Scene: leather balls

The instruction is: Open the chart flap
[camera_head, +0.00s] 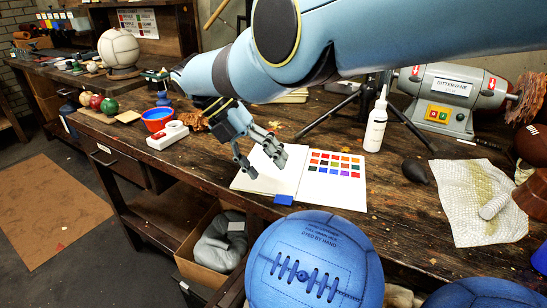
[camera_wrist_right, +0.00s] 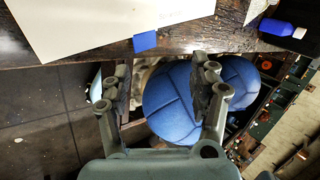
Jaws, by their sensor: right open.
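The chart (camera_head: 330,190) lies on the workbench in the head view, with rows of coloured squares on its right part. A blank pale panel, which looks like the flap (camera_head: 262,184), lies on its left. A blue tab (camera_head: 284,200) sits at the panel's front edge. My right gripper (camera_head: 266,165) is open and empty over the pale panel; I cannot tell its exact height. In the right wrist view, the pale panel (camera_wrist_right: 95,25) and blue tab (camera_wrist_right: 145,41) lie beyond the open fingers (camera_wrist_right: 160,90). My left gripper is out of view.
A large blue leather ball (camera_head: 315,262) stands in front of the chart. A white bottle (camera_head: 376,125), grinder (camera_head: 440,100) and stained cloth (camera_head: 480,200) are to the right. A red-rimmed blue bowl (camera_head: 158,118) and white device (camera_head: 168,135) are to the left.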

